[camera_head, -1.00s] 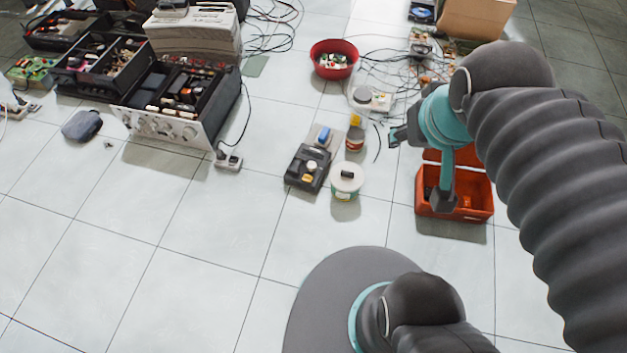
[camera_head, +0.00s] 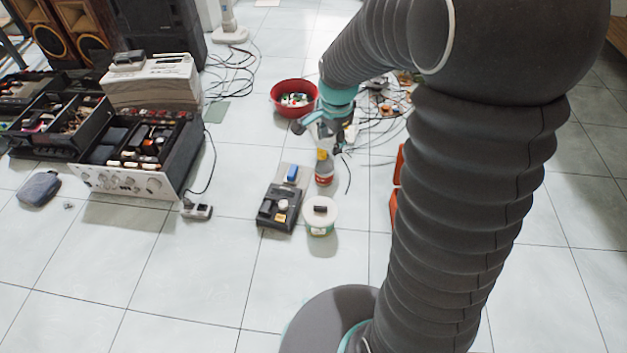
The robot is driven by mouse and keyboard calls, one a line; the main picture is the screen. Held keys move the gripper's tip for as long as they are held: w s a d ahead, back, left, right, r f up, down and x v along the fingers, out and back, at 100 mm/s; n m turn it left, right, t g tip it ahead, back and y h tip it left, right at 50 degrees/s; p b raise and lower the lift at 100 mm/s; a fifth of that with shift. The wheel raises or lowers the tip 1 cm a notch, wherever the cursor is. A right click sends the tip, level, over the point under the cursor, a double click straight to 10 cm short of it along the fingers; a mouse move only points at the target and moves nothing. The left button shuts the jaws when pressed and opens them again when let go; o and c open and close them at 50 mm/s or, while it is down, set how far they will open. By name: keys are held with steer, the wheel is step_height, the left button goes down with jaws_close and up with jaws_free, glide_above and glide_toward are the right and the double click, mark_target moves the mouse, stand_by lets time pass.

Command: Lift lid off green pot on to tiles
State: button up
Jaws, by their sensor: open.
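The pot (camera_head: 320,231) is a small tub with green on its side, standing upright on the tiles near the middle of the view. Its white round lid (camera_head: 312,218) sits on top and has a dark block-like knob. My gripper (camera_head: 320,138) is open and appears empty. In the picture it is above the pot, over the top of a bottle with a yellow cap. Its height above the floor is hard to tell. The pale tiles (camera_head: 200,270) are bare in front of the pot.
A black device (camera_head: 279,209) stands close left of the pot. The bottle (camera_head: 324,174) stands just behind it. A red bowl (camera_head: 292,112) and loose cables lie farther back. An orange box (camera_head: 395,205) is mostly hidden behind my arm. An opened amplifier (camera_head: 140,160) stands left.

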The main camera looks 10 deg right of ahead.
steer(key=w+f+m+g+b, duration=0.1)
steer(key=w+f+m, duration=0.2)
steer(key=f, duration=0.6)
steer(key=w+f+m+g+b, duration=0.1)
steer(key=w+f+m, duration=0.2)
steer(key=f, duration=0.6)
steer(key=m, duration=0.3)
glide_above(320, 207)
steer(key=f, duration=1.5)
steer(key=shift+d+b, duration=0.25)
steer(key=shift+b, duration=0.15)
steer(key=shift+w+a+f+b, duration=0.1)
steer(key=shift+f+b, duration=0.05)
steer(key=shift+f, duration=1.4)
steer(key=shift+a+f+b, duration=0.1)
steer(key=shift+f+b, duration=0.05)
steer(key=shift+f, duration=1.35)
steer(key=shift+c, duration=0.3)
jaws_close()
